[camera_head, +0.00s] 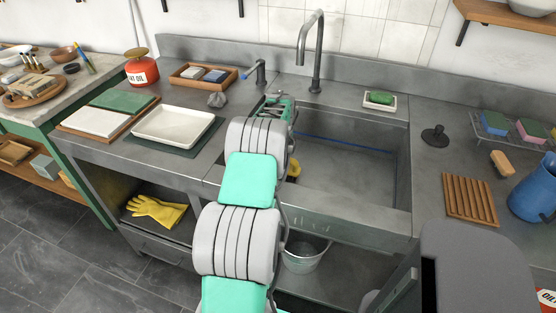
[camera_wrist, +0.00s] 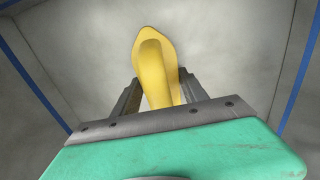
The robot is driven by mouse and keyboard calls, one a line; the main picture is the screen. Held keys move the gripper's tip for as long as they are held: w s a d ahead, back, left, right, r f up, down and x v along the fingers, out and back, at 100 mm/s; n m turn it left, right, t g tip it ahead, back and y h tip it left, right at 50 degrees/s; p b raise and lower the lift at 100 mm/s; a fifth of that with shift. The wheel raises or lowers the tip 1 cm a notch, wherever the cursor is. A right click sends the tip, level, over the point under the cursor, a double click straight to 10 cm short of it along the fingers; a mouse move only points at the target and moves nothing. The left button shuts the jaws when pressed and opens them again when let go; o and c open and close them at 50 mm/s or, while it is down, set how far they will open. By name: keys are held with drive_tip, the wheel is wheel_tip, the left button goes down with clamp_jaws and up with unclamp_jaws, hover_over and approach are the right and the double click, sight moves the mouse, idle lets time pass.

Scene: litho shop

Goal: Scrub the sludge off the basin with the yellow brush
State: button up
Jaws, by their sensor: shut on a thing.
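The grey metal basin (camera_head: 345,185) is sunk in the counter at the middle of the head view. A blue line runs along its inner walls. My gripper (camera_wrist: 158,88) is shut on the yellow brush (camera_wrist: 154,60), whose smooth yellow body stands up between the two fingers in the wrist view. In the head view only a small yellow part of the brush (camera_head: 294,168) shows at the basin's left side, and my arm hides the rest. The bristles are hidden, and I cannot tell whether they touch the basin. I cannot make out distinct sludge on the visible grey surfaces.
A tall faucet (camera_head: 316,55) rises behind the basin. A green soap on a dish (camera_head: 380,99) sits at the back rim. A white tray (camera_head: 172,125) lies left; a dark stopper (camera_head: 435,135), wooden slatted rack (camera_head: 469,195) and blue jug (camera_head: 535,190) stand right. A bucket (camera_head: 305,257) is below.

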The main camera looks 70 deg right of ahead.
drive_tip(key=shift+a+p, duration=0.55)
drive_tip(key=shift+a, duration=2.4)
drive_tip(key=shift+r+p, duration=0.35)
wheel_tip(320, 180, up, 2)
drive_tip(key=shift+r+p, duration=1.9)
drive_tip(key=shift+r, duration=0.85)
drive_tip(key=shift+r, duration=0.1)
